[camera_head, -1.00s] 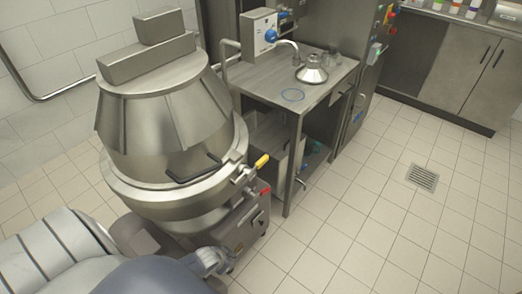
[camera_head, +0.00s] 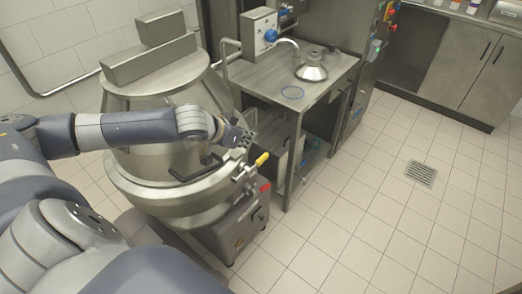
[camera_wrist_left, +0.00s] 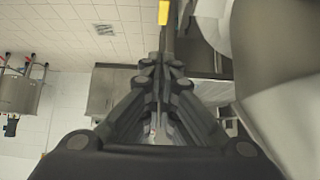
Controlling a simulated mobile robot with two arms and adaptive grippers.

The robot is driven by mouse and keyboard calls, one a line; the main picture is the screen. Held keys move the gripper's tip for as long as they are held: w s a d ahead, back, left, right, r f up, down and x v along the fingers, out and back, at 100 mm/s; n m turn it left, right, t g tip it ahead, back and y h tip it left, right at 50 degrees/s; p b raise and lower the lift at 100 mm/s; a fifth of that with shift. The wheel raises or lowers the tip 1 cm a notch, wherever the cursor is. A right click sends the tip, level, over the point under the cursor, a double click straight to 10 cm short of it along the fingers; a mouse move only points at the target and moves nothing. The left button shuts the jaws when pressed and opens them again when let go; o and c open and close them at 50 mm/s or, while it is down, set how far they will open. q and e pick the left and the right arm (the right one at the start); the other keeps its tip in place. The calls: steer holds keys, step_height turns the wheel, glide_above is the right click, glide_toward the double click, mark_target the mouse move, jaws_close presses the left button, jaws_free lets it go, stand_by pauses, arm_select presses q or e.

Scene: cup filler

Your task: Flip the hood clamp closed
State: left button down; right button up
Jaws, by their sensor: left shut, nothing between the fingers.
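The hood clamp (camera_head: 247,172) with its yellow-tipped handle (camera_head: 262,159) sits on the right side of the big steel vessel's rim in the head view. The handle sticks out to the upper right. My left gripper (camera_head: 246,139) is just above and slightly left of the clamp, its arm reaching across the front of the vessel (camera_head: 150,190). In the left wrist view my left gripper (camera_wrist_left: 160,70) is shut and empty, with the yellow handle tip (camera_wrist_left: 163,12) beyond its fingertips. A gap or contact between fingers and clamp cannot be told. My right gripper is not in view.
A red knob (camera_head: 265,187) sits below the clamp. Tiled floor with a drain (camera_head: 421,174) is open at the right.

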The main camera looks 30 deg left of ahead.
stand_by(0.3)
arm_select(q)
steer(key=p, duration=0.1)
glide_above(261, 159)
steer(key=f, duration=0.7)
steer(key=shift+w, duration=0.2)
step_height(261, 159, down, 3)
steer(key=shift+r, duration=0.2)
steer(key=shift+s+f, duration=0.1)
steer(key=shift+f, duration=0.6)
